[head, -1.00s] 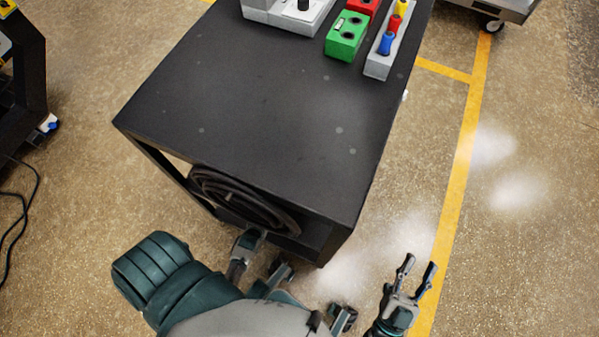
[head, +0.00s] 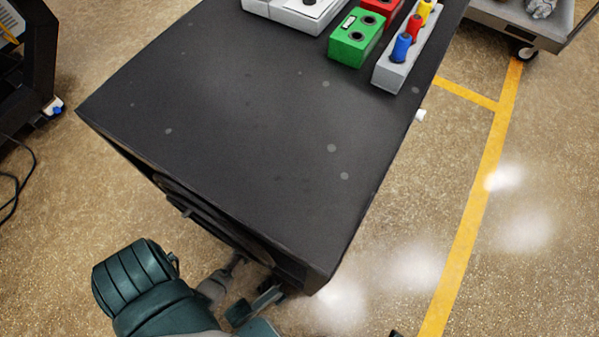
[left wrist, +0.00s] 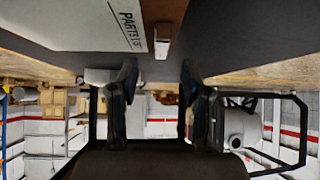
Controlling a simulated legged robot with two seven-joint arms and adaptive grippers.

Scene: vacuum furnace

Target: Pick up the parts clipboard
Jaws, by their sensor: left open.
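In the left wrist view, the parts clipboard (left wrist: 85,25) shows at the upper left, cut off by the top edge. It has a white sheet with dark "PARTS" lettering, and a brown edge piece ends beside the sheet. My left gripper (left wrist: 157,75) is open, its two dark fingers apart with nothing between them. In the picture the brown edge piece lies above the gap between the fingertips; no contact shows. In the head view I cannot make out the clipboard, and the left fingers are not clear. Only a dark tip of my right gripper (head: 395,334) seems to show at the bottom edge.
A black table (head: 240,130) fills the middle, its near half bare. At its far end are a green block (head: 355,40), a red block and a grey rack (head: 395,75) with coloured pieces. A grey cart stands at the upper right. Open floor lies right.

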